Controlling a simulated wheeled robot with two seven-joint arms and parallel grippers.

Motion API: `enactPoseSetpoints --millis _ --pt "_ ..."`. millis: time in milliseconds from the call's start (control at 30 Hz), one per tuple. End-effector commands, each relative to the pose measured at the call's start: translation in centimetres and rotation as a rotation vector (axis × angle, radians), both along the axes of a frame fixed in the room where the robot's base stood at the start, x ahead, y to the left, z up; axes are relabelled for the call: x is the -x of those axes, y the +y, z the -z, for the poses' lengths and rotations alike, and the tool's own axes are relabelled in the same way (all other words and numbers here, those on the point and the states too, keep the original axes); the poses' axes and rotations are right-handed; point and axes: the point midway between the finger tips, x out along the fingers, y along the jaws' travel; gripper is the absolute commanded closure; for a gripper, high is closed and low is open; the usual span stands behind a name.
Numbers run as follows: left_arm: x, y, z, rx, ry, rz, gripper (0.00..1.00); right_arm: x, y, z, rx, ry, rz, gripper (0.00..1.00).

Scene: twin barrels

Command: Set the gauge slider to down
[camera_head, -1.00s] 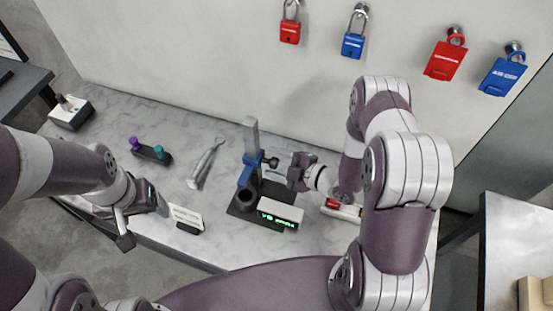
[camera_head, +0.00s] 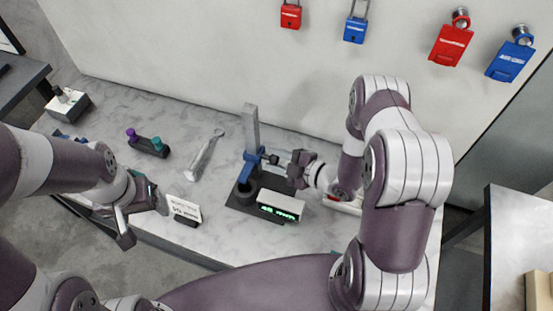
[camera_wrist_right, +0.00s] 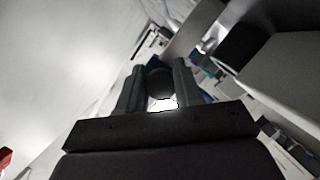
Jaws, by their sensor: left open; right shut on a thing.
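The gauge stands on a dark base (camera_head: 240,200), with an upright grey post (camera_head: 251,125) in the head view. A blue slider (camera_head: 252,160) sits around the lower part of the post, with much bare post above it. My right gripper (camera_head: 283,161) reaches in from the right and is shut on the slider's dark knob. In the right wrist view the round knob (camera_wrist_right: 159,84) is between the two fingers. A white display (camera_head: 281,204) with green digits is on the base; I cannot read it surely. My left gripper (camera_head: 140,213) is open and empty at the front left.
A white sign card (camera_head: 185,208) stands near my left gripper. A wrench (camera_head: 205,155), a block with purple and teal knobs (camera_head: 148,144) and a switch box (camera_head: 70,104) lie to the left. Padlocks (camera_head: 355,28) hang on the wall behind.

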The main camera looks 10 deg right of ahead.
Motion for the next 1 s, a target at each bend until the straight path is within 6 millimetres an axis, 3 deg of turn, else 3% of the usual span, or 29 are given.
enactPoseSetpoints --millis 100,133,200,567,767,1000 --pt "0.0 0.0 0.0 0.0 0.0 0.0 0.22 0.5 0.1 0.4 0.001 0.017 -0.002 1.0" --pt "0.0 0.0 0.0 0.0 0.0 0.0 0.22 0.5 0.1 0.4 0.001 0.018 -0.003 0.56" --pt "0.0 0.0 0.0 0.0 0.0 0.0 0.22 0.5 0.1 0.4 0.0 0.018 -0.002 0.42" --pt "0.0 0.0 0.1 0.0 0.0 0.0 0.22 0.3 0.1 -0.3 0.0 0.012 -0.002 0.42" --pt "0.0 0.0 0.8 0.0 0.0 0.0 0.22 0.3 0.1 -3.6 0.002 0.011 -0.001 0.42" --pt "0.0 0.0 1.4 0.0 0.0 0.0 0.22 4.0 -3.6 -6.6 0.001 0.012 0.006 0.42"
